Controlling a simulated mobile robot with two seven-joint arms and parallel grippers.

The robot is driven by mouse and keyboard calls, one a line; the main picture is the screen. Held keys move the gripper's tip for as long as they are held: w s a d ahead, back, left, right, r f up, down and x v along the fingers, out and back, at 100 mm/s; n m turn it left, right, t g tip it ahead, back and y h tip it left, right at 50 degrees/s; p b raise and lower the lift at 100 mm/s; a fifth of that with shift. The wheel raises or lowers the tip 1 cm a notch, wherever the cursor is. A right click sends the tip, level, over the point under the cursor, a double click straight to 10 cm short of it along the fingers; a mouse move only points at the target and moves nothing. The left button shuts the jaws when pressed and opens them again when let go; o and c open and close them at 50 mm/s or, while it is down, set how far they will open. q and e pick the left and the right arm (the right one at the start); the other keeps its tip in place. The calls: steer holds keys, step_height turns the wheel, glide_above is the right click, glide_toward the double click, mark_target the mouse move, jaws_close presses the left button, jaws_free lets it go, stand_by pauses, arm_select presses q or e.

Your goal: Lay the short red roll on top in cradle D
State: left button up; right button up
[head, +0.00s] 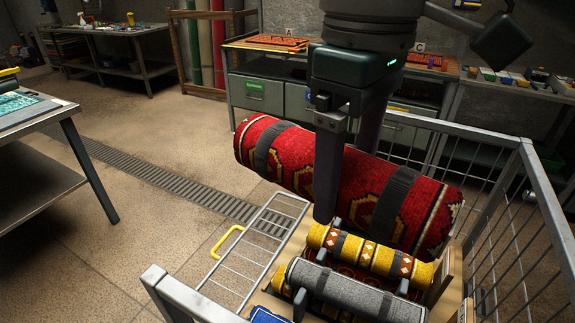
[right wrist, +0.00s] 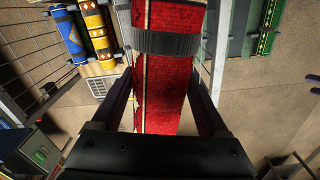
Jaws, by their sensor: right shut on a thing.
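My right gripper (head: 345,178) is shut around a red patterned roll (head: 290,158) near its middle, between two dark straps. The roll hangs tilted, its right end lower, above the wire cart. In the right wrist view the fingers (right wrist: 163,95) lie on both sides of the red roll (right wrist: 165,100), with one grey strap showing. Its far finger is mostly hidden behind the roll in the head view. No letter D shows, so I cannot pick out cradle D.
The cart (head: 470,128) holds a yellow roll (head: 375,252) and a grey roll (head: 350,294), with a red-patterned one partly hidden below. Its low wire gate (head: 255,250) is at left. A bench (head: 262,68) bearing letters A and C stands behind. Open floor (head: 150,230) lies left.

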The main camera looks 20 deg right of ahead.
steer(key=s+f, duration=0.1)
steer(key=d+f+n+p, duration=0.1)
steer(key=s+d+f+n+p, duration=0.1)
steer(key=f, duration=0.1)
steer(key=shift+s+d, duration=0.15)
steer(key=shift+s, duration=0.2)
steer(key=shift+n, duration=0.3)
steer(key=f+b, duration=0.5)
steer(key=f, duration=0.5)
steer(key=f+b, duration=0.6)
steer(key=f, duration=0.3)
steer(key=d+f+b, duration=0.1)
steer(key=f+b, duration=0.5)
steer(key=f, duration=0.4)
steer(key=shift+s+f, duration=0.3)
steer(key=shift+s, duration=0.05)
arm_select(q)
step_height(320, 180, down, 16)
steer(key=b, duration=0.2)
steer(key=shift+r, duration=0.2)
arm_select(e)
steer(key=shift+f, duration=2.25)
arm_select(q)
steer(key=shift+f, duration=0.1)
arm_select(e)
steer(key=shift+f, duration=0.1)
